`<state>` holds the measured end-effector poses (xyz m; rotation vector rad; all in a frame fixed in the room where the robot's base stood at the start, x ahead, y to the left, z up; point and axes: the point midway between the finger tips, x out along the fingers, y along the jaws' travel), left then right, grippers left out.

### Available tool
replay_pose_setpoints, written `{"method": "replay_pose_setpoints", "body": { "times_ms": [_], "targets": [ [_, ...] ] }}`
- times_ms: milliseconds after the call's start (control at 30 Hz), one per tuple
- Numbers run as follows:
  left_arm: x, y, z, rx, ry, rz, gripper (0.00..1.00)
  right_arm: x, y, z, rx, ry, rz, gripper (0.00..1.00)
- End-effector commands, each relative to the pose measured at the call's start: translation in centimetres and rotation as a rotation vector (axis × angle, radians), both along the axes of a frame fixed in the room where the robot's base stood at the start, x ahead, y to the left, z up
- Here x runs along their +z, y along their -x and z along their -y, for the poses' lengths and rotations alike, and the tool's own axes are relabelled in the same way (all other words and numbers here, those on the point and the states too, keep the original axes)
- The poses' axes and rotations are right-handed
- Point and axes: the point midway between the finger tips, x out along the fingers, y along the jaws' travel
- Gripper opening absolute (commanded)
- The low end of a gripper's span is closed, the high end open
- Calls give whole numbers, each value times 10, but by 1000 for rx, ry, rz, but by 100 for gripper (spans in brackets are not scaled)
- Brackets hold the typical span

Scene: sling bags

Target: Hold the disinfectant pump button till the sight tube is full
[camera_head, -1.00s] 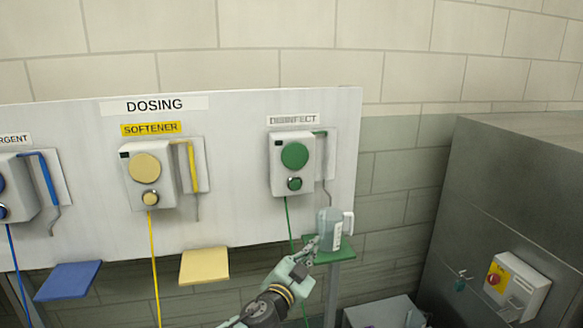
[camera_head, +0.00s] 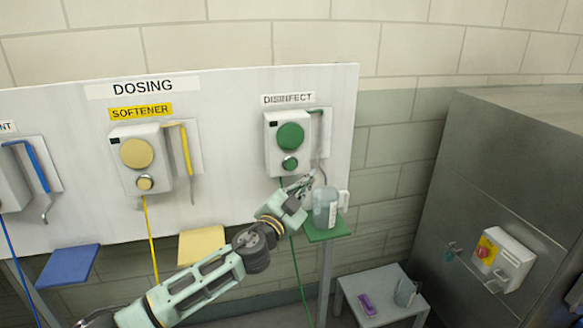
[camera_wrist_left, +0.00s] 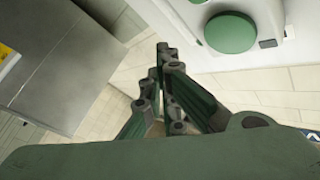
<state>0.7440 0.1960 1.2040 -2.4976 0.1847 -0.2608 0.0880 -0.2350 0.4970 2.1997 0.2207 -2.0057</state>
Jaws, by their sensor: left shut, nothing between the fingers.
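The disinfectant pump (camera_head: 277,146), a white box under the DISINFECT label, is on the panel at right of centre. It has a large green disc (camera_head: 291,136) and, below it, a small dark green round button (camera_head: 290,163). My left gripper (camera_head: 305,181) is shut and empty, just below and right of the button; contact is not visible. In the left wrist view its closed fingertips (camera_wrist_left: 162,50) lie left of the green disc (camera_wrist_left: 230,32). A green pipe (camera_head: 318,110) runs to a thin tube at the pump's right; its fill cannot be told. My right gripper is out of view.
A translucent jug (camera_head: 325,208) with a white handle stands on the green shelf (camera_head: 318,236), close beside my left gripper. The yellow softener pump (camera_head: 126,169) is to the left. A grey stool (camera_head: 352,281) and a metal cabinet (camera_head: 500,180) are at right.

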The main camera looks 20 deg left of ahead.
Motion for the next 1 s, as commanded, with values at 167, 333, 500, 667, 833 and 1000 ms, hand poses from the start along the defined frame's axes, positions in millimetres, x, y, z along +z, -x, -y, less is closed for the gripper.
{"method": "replay_pose_setpoints", "body": {
  "times_ms": [167,333,500,667,833,1000],
  "targets": [
    [-1,-20,-14,3,-4,3,0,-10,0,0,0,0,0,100],
    [-2,-40,-28,2,-3,3,0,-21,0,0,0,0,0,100],
    [-2,-56,-38,2,-1,2,0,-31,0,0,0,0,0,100],
    [0,-64,-43,0,0,1,0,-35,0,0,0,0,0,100],
    [0,-66,-45,0,0,1,0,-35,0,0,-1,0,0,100],
    [1,-66,-45,-1,0,1,0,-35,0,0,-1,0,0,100]
  ]
}}
